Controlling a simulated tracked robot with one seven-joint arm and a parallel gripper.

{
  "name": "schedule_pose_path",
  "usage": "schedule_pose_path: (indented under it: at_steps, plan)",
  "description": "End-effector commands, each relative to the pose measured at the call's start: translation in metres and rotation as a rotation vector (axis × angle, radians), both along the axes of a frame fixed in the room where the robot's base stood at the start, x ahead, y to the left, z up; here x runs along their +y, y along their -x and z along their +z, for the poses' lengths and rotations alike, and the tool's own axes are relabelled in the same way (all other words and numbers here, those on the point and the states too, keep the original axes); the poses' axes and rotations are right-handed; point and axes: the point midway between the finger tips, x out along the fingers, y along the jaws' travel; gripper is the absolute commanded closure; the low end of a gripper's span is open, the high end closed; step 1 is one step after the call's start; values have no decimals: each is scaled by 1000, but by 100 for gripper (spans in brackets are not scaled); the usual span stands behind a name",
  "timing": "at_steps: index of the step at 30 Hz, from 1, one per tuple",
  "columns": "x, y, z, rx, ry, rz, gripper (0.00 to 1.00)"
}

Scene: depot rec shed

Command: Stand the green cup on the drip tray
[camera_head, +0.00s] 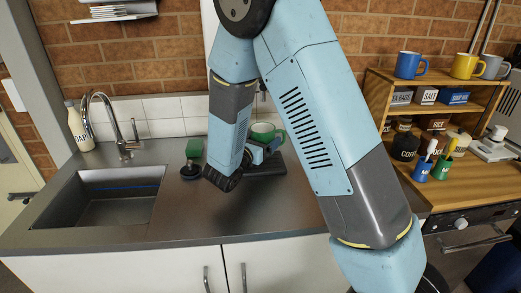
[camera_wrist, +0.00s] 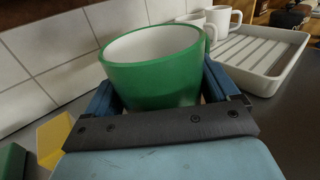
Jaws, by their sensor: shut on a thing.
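The green cup (camera_wrist: 152,75) has a pale inside and sits mouth up between the blue jaws of my gripper (camera_wrist: 165,100). The jaws are shut on it. In the head view the cup (camera_head: 263,131) shows just beyond my gripper (camera_head: 262,150), over the back of the counter. I cannot tell whether its base touches the counter. The drip tray (camera_wrist: 236,71) is pale and ribbed with a raised rim. It lies on the counter to the right of the cup in the wrist view, apart from it. In the head view my arm seems to hide it.
White mugs (camera_wrist: 224,20) stand at the tray's far left end; I cannot tell whether they are on it. A yellow thing (camera_wrist: 52,138) is left of my gripper. Shelves (camera_head: 440,112) stand right.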

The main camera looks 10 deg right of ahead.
Motion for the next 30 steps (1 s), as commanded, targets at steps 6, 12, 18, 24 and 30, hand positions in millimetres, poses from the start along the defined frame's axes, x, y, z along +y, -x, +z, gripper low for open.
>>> schedule_pose_path:
  at_steps: [6,12,18,24,30]
  plan:
    - [-1,-7,-7,-1,0,0,64]
    - [-1,-10,-28,2,2,0,64]
    - [-1,-9,-41,-2,1,-1,64]
    - [-1,-9,-41,-1,0,0,64]
    - [-1,-9,-42,-1,0,1,2]
